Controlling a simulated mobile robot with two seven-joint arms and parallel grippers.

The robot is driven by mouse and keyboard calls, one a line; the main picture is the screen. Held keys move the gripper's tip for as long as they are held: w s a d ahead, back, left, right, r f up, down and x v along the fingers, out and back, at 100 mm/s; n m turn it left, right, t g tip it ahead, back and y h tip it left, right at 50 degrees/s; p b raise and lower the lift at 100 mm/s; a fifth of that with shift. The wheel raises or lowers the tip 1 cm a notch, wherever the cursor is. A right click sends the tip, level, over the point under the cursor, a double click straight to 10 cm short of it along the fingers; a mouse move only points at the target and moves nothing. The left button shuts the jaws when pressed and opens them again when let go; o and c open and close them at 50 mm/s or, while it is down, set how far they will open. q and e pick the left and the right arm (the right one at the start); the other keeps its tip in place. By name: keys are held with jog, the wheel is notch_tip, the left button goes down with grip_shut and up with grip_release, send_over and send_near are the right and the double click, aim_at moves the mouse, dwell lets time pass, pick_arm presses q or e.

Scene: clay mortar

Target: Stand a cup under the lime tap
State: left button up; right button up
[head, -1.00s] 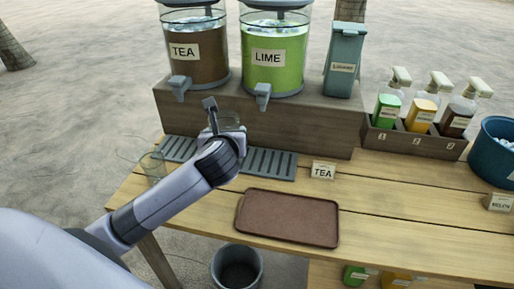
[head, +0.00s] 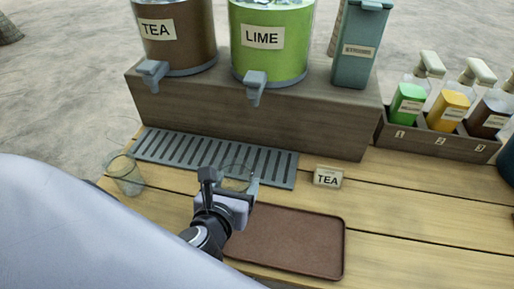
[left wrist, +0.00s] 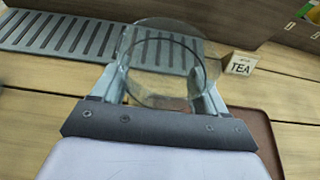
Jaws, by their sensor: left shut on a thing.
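My left gripper (head: 229,184) is shut on a clear cup (head: 237,178). In the left wrist view the same cup (left wrist: 158,80) shows between the two fingers, with its round rim facing the camera. In the head view the cup is at the front edge of the grey slatted drip tray (head: 170,147), in front of the lime tap (head: 255,88). I cannot tell whether it touches anything below. The lime dispenser (head: 270,62) stands on a wooden riser. A second clear cup (head: 125,177) stands at the table's left end. My right gripper is not in view.
The tea dispenser (head: 178,55) with its tap (head: 152,73) is left of the lime one. A brown tray (head: 300,245) lies at the front. A TEA card (head: 328,177) stands right of the drip tray. A bottle box (head: 430,140) is at the right.

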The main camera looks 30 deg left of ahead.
pick_arm(q)
jog(key=shift+w+a+r+b+x, duration=0.2)
jog(key=shift+r+x, duration=0.35)
jog(key=shift+x, duration=2.35)
jog(key=shift+w+r+b+x, duration=0.2)
jog(key=shift+r+x, duration=0.4)
jog(key=shift+x, duration=2.35)
jog(key=shift+w+a+r+b+x, duration=0.1)
jog(key=shift+w+r+x, duration=0.35)
jog(key=shift+x, duration=2.45)
jog(key=shift+s, duration=0.15)
jog(key=o, duration=1)
jog(key=shift+o, duration=0.2)
jog(key=shift+r, duration=0.1)
jog(key=shift+s+r, duration=0.1)
jog(key=shift+s, duration=0.15)
jog(key=p+v, duration=0.1)
jog(key=v, duration=1)
jog(key=shift+s+d+p, duration=0.2)
jog(key=shift+s+p, duration=0.05)
jog(key=shift+p, duration=0.05)
